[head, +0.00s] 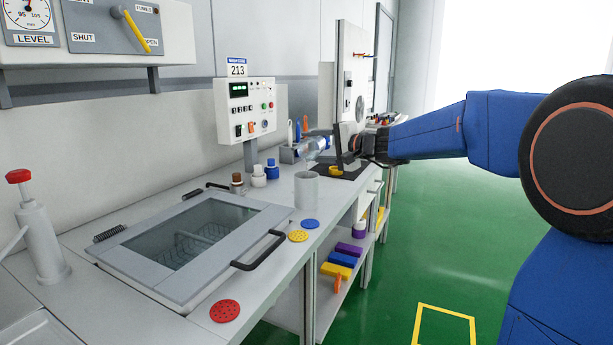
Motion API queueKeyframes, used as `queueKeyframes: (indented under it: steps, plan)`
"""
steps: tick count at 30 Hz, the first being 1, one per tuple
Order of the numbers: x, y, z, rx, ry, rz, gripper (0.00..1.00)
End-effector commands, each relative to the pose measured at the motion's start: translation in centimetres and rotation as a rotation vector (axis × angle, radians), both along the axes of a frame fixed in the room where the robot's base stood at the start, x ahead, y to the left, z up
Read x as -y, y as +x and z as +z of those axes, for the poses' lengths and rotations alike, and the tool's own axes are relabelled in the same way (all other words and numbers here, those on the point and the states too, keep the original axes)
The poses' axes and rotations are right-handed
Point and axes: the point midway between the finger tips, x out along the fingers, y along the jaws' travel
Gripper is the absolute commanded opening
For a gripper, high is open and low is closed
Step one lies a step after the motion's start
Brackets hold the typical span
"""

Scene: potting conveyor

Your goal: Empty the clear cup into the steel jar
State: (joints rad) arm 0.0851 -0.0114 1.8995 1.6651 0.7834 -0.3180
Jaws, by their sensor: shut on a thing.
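The clear cup (315,147) is held tilted, almost on its side, by my gripper (338,150) at the far part of the bench. Its bluish clear wall points left; whether anything is inside is too small to tell. The steel jar (307,190) stands upright on the bench, a grey open cylinder, below and slightly left of the cup in the picture. The cup and jar appear apart. The jar's inside is hidden from this angle. My gripper is shut on the cup, its fingers partly hidden by its dark body.
Small bottles (259,176) stand left of the jar, below a control box (245,112). A glass-lidded basin (195,240) with a black handle fills the near bench. Blue (311,224), yellow (298,236) and red (225,311) discs lie along the front edge. A dark mat (345,170) lies behind the jar.

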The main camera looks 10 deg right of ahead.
Motion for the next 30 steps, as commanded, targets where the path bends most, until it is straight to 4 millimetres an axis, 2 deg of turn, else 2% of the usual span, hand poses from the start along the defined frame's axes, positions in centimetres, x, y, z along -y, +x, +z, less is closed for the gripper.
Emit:
queueKeyframes:
  steps: [17, 22, 30]
  plan:
    - [-0.2, -0.3, -0.4, 0.074, -0.039, 0.001, 0.24]
    - [-0.3, -0.5, -0.8, 0.138, -0.072, 0.002, 0.24]
    - [-0.7, -1.2, -0.2, 0.290, -0.150, 0.004, 0.24]
